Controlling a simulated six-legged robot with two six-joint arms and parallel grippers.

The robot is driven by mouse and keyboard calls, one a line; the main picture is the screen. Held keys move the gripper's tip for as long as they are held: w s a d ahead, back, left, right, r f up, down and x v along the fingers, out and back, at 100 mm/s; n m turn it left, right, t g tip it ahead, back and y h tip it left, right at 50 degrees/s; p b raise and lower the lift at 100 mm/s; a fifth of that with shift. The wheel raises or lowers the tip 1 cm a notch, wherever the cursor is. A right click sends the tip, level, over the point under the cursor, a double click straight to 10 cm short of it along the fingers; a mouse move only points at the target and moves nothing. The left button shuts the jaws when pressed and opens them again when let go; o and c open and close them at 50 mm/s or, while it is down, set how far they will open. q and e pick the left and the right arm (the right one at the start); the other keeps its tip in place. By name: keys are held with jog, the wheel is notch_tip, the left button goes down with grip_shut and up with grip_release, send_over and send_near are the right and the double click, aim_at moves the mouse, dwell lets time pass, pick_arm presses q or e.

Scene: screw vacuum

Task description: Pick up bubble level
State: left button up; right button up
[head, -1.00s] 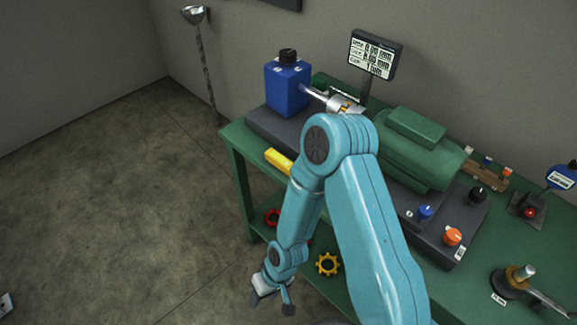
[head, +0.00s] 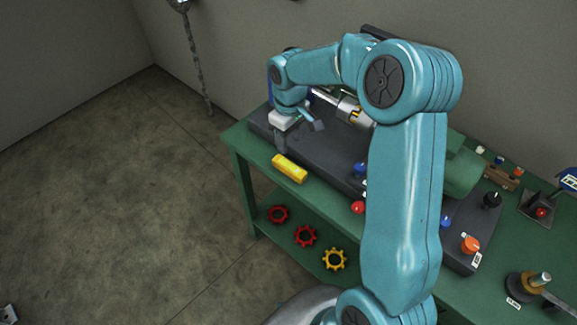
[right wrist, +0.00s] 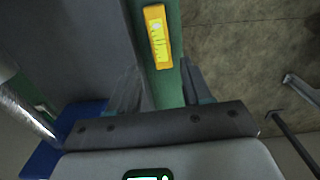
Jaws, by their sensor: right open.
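The bubble level (head: 289,168) is a yellow bar lying on the front edge of the green bench, beside the dark machine base. In the right wrist view the level (right wrist: 157,38) lies on the green strip, ahead of and between the two fingers. My right gripper (head: 299,135) is open and empty, above and a little behind the level, apart from it. My left gripper is not in view.
The dark base (head: 330,149) runs along the bench behind the level. A silver shaft (head: 327,96) and a blue block, mostly hidden by my arm, stand close to the gripper. Red and yellow gears (head: 334,259) lie on the lower shelf (head: 270,240).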

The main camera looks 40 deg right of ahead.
send_over(290, 166)
notch_tip(290, 166, down, 6)
jog(key=shift+w+d+r, duration=0.1)
jog(key=shift+r, duration=0.15)
jog(key=shift+f, duration=0.4)
notch_tip(290, 166, down, 5)
jog(key=shift+p, duration=0.7)
jog(key=c, duration=0.9)
